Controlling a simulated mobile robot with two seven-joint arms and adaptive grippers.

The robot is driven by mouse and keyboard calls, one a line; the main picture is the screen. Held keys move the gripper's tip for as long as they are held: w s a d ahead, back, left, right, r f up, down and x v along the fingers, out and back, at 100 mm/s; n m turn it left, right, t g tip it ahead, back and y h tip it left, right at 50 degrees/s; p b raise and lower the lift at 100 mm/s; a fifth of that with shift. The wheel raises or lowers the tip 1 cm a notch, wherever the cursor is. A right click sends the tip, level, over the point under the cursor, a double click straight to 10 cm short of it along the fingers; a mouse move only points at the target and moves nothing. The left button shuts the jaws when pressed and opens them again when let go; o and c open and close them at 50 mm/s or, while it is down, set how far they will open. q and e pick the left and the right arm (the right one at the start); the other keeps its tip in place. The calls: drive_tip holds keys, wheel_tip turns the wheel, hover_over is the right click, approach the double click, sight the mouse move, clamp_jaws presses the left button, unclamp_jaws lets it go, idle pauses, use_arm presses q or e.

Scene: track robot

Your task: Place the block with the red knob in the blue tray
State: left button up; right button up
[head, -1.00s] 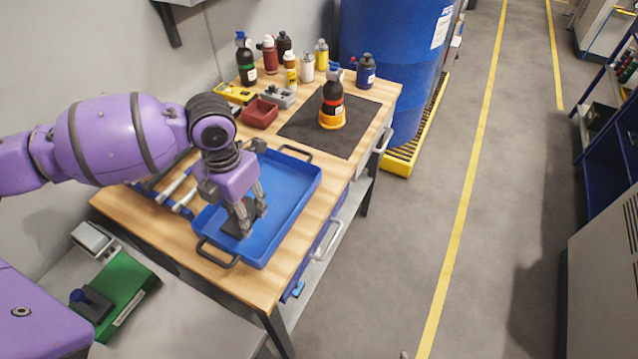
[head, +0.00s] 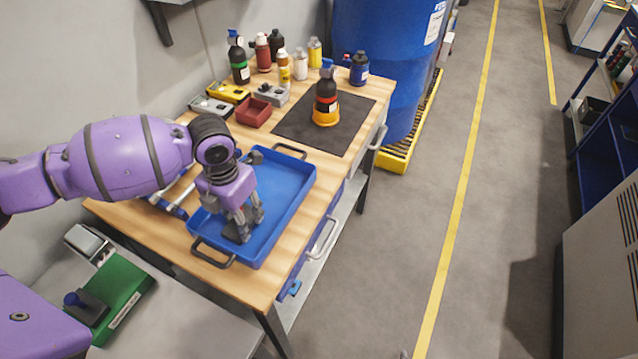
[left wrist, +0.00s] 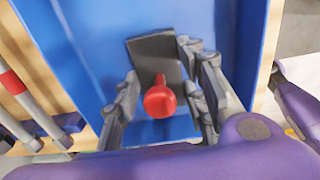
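The dark block (left wrist: 153,55) with the red knob (left wrist: 160,101) rests on the floor of the blue tray (head: 282,188), near its front left end. My left gripper (head: 246,219) is down inside the tray over the block. In the left wrist view its fingers (left wrist: 160,92) stand apart on either side of the red knob, with gaps to the knob, so it looks open. In the head view the fingers hide much of the block and the knob. My right gripper is not in view.
The tray stands on a wooden bench with a dark mat (head: 345,128) and several bottles behind. A red bin (head: 253,112) is beyond the tray. A green case (head: 125,292) holding a dark block with a blue knob (head: 72,299) is at lower left. The aisle right is clear.

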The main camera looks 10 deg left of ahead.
use_arm(q)
drive_tip(key=o, duration=0.4)
wheel_tip(320, 180, up, 12)
drive_tip(key=shift+r, duration=0.15)
idle(0.3)
